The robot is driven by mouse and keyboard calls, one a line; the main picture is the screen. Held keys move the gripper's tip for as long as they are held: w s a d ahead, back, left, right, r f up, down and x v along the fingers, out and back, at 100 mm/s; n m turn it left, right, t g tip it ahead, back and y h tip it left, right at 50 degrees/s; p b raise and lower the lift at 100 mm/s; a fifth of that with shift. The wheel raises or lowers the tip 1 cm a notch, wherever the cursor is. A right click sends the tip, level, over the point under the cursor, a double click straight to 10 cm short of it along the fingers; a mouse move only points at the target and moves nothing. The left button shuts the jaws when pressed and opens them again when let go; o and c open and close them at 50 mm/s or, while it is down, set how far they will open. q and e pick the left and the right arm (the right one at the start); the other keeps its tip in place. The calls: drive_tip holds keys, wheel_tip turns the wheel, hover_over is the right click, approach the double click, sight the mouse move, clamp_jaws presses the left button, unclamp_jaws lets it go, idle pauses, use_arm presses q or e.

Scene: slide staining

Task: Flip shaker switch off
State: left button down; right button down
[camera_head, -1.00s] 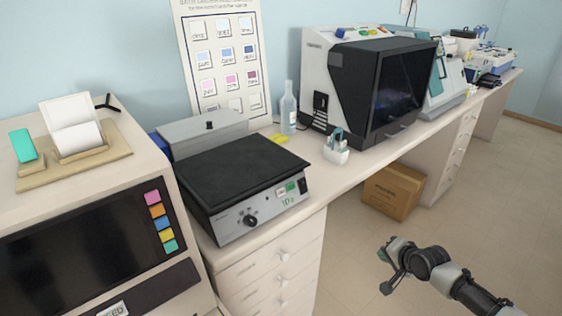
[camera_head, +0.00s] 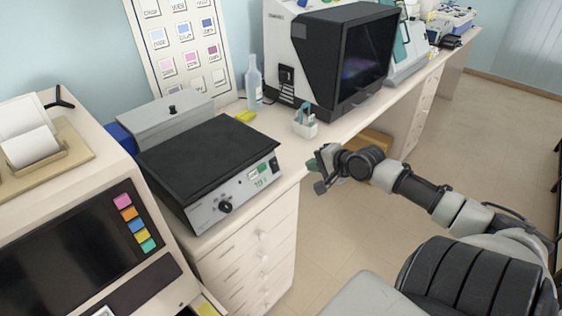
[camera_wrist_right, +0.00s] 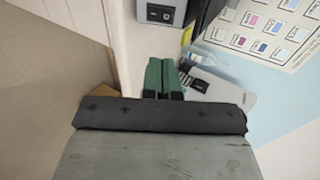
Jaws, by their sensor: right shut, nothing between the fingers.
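The shaker (camera_head: 205,165) is a grey box with a flat black top on the counter. Its front panel has a round black knob (camera_head: 225,207), a small green display and a black rocker switch (camera_head: 274,164) at the right end. In the right wrist view, the switch (camera_wrist_right: 160,13) shows on the grey panel at the top. My right gripper (camera_head: 316,171) is to the right of the shaker, by the counter's front edge, apart from the switch. Its green fingers (camera_wrist_right: 163,72) are shut with nothing between them. Which way the switch is set is too small to tell. My left gripper is out of view.
A white holder with tools (camera_head: 305,124) and a clear bottle (camera_head: 254,84) stand behind on the counter. A large dark-fronted machine (camera_head: 335,60) stands farther back. A beige machine (camera_head: 75,230) is at left. The floor in front of the drawers is free.

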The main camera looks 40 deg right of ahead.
sight(276, 160)
drive_tip(key=x, duration=1.1)
drive_tip(key=shift+w+r, duration=0.25)
drive_tip(key=shift+w, duration=0.25)
drive_tip(key=shift+x, duration=0.8)
drive_tip(key=shift+r, duration=0.1)
drive_tip(key=shift+w, duration=0.1)
drive_tip(key=shift+w+p, duration=0.3)
drive_tip(key=shift+r+p, duration=0.85)
drive_tip(key=shift+p, duration=0.1)
